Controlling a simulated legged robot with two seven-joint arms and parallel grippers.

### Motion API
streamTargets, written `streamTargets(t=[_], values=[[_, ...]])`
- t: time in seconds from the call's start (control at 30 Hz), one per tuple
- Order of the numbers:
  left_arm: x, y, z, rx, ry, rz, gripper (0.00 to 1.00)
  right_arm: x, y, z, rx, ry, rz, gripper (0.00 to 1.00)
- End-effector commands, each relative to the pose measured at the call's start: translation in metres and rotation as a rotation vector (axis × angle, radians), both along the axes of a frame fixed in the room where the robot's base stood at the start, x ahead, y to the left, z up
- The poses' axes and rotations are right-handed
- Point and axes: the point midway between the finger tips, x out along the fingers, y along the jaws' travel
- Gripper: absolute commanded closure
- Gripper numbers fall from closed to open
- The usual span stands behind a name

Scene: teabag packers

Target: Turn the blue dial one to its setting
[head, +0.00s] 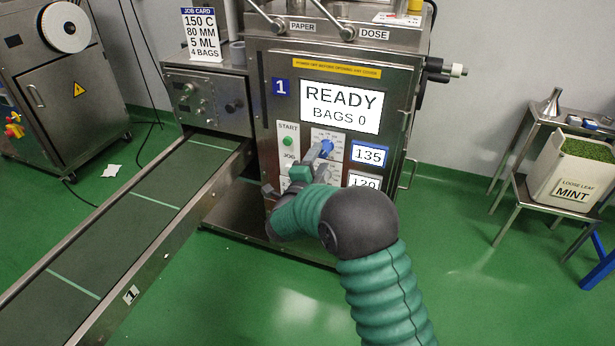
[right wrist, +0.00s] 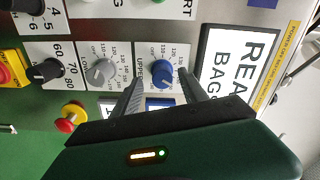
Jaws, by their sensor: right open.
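The blue dial (head: 326,147) is on the front panel of packer 1, below the screen. In the right wrist view the blue dial (right wrist: 161,78) is labelled UPPER and sits between the two fingers of my right gripper (right wrist: 160,84). The right gripper (head: 318,152) is open, its fingers on either side of the dial; I cannot tell if they touch it. A display beside the dial reads 135 (head: 370,156). A job card (head: 203,35) on top reads 150 C, 80 MM, 5 ML, 4 BAGS. My left gripper is not in view.
The screen (head: 340,106) reads READY, BAGS 0. A grey dial (right wrist: 100,72) and a red stop button (right wrist: 72,116) are near the blue dial. A conveyor (head: 130,215) runs to the left. A mint bin (head: 572,170) stands at the right.

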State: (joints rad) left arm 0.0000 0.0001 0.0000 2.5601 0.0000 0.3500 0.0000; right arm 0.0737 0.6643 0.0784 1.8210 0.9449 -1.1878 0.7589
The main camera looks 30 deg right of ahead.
Motion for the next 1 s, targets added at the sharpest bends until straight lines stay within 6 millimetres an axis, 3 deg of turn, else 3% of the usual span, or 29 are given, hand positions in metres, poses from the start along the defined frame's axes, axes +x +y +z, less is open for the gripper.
streamTargets(t=[0.2,0.43,0.6,1.0], values=[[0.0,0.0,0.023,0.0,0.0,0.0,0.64,-0.042,0.052,0.004,0.001,0.005,0.005,0.49],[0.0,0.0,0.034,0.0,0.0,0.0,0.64,-0.077,0.092,0.001,0.002,0.004,0.003,0.49],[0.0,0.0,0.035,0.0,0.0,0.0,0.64,-0.086,0.101,-0.001,0.0,0.003,-0.001,0.49],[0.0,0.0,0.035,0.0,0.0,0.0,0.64,-0.086,0.102,-0.001,0.001,0.002,0.0,0.49]])
